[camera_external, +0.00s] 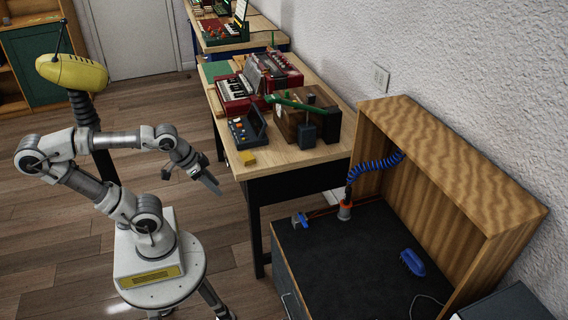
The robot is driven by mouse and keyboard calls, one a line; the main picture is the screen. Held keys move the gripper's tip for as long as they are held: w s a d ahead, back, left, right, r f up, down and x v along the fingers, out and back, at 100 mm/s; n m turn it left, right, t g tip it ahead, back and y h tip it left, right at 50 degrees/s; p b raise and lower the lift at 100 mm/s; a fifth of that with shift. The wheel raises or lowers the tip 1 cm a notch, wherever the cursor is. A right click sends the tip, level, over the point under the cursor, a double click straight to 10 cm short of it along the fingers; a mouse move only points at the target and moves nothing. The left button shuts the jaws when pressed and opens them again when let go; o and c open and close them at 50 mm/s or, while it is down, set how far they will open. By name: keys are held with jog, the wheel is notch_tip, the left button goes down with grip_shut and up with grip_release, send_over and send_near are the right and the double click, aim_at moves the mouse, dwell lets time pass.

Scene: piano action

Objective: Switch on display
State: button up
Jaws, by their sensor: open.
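I cannot tell for sure which thing is the display. A small dark blue device with a raised lid or screen (257,121) stands near the left edge of the wooden table. Its face is too small to show whether it is lit. My gripper (212,185) is open and empty, left of the table's near left corner, over the floor. It is pointed down to the right and touches nothing.
The wooden table (288,161) also holds a red accordion (235,92) and a brown wooden box (291,122) with a green bar. A black-topped bench (350,265) with a wooden hood stands at the right. Bare floor lies around my base.

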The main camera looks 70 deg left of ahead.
jog(key=shift+r, duration=0.1)
jog(key=shift+c, duration=1.1)
jog(key=shift+w+a+r, duration=0.15)
jog(key=shift+w+r, duration=0.1)
jog(key=shift+r, duration=0.05)
jog(key=shift+c, duration=1.2)
jog(key=shift+g, duration=0.4)
jog(key=w+a+r+p, duration=0.3)
jog(key=w+a+r, duration=0.1)
jog(key=w, duration=0.1)
jog(key=w+a+r+p, duration=0.2)
jog(key=r, duration=0.1)
jog(key=shift+w+p, duration=0.15)
jog(key=shift+p, duration=0.2)
grip_shut()
jog(key=w+a+r+p, duration=0.4)
jog(key=w+a+p, duration=0.25)
jog(key=a, duration=0.55)
jog(key=s+a+f+p, duration=0.1)
jog(key=a+p, duration=0.3)
jog(key=a, duration=1)
jog(key=s+a+f+p, duration=0.1)
jog(key=a+f+p, duration=0.1)
jog(key=a, duration=1.2)
jog(key=shift+s+a+p, duration=0.3)
jog(key=shift+a+p, duration=0.1)
jog(key=shift+p, duration=0.5)
jog(key=shift+f, duration=0.1)
